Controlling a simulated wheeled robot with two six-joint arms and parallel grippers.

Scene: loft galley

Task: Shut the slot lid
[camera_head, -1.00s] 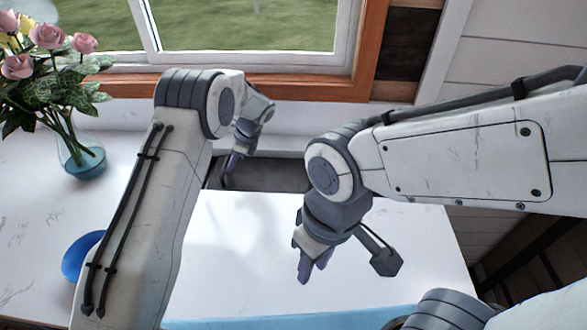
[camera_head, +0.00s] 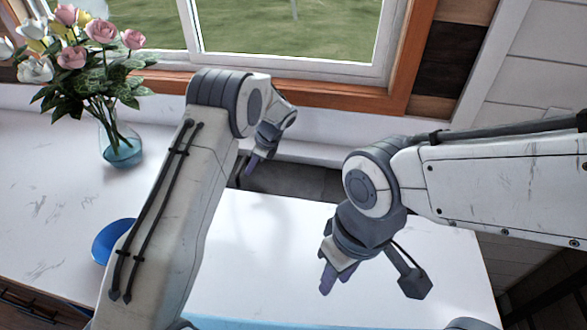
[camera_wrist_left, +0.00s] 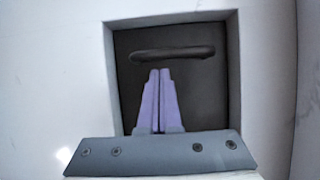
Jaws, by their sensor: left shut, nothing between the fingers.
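In the left wrist view a square recess with a pale frame (camera_wrist_left: 112,60) surrounds a dark panel (camera_wrist_left: 205,95). A rounded dark bar or slot (camera_wrist_left: 172,54) runs across its upper part. I cannot tell whether this panel is the slot lid or the slot's inside. My left gripper (camera_wrist_left: 160,72) is shut and empty, its purple fingers in front of the panel just below the bar; contact is unclear. In the head view my left gripper (camera_head: 249,170) points down beside a dark area (camera_head: 290,180) at the counter's back. My right gripper (camera_head: 327,284) hangs over the white counter; its jaws are unclear.
A glass vase of roses (camera_head: 122,148) stands on the counter at the left. A blue dish (camera_head: 113,240) is partly hidden by my left arm. A window (camera_head: 290,40) is behind the counter. The white counter (camera_head: 270,260) between my arms is clear.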

